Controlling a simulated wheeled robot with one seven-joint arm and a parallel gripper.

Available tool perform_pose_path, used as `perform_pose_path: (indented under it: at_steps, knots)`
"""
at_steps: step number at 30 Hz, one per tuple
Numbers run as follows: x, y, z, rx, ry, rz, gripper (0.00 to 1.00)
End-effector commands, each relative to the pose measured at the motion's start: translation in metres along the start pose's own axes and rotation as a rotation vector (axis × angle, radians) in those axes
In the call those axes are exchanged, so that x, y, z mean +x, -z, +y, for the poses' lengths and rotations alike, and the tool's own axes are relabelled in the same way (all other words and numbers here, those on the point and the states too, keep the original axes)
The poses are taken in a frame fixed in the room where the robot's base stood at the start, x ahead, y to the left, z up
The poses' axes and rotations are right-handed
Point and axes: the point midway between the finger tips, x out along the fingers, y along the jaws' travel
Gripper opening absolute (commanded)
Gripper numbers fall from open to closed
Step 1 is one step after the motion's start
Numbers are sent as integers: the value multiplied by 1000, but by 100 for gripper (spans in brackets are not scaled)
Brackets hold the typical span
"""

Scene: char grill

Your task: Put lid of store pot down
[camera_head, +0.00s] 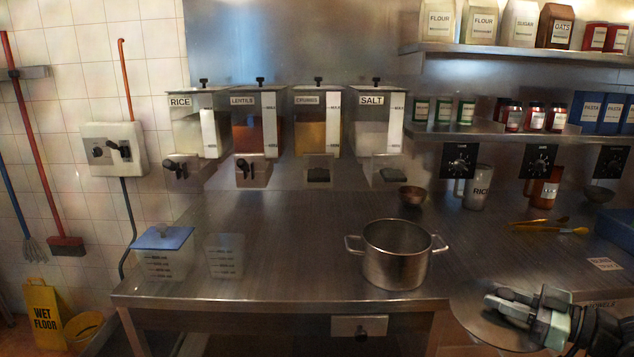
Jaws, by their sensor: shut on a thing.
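The store pot (396,272) is a steel pot with two side handles. It stands upright and open on the steel counter, right of centre. Its round metal lid (476,322) is at the lower right, apart from the pot. My gripper (498,302) reaches in from the right edge and is shut on the lid near its middle. The grip point is partly hidden by the fingers. The lid overlaps the counter's front edge in the picture; I cannot tell whether it touches anything.
The steel counter (300,245) is clear between the pot and two measuring containers (165,262) (226,262) at left. Dispensers (258,135) hang behind.

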Motion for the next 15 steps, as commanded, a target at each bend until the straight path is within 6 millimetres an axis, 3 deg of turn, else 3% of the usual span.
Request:
perform_pose_path:
  at_steps: [15]
  knots:
    - [27,-127,-5,23,-282,-3,2]
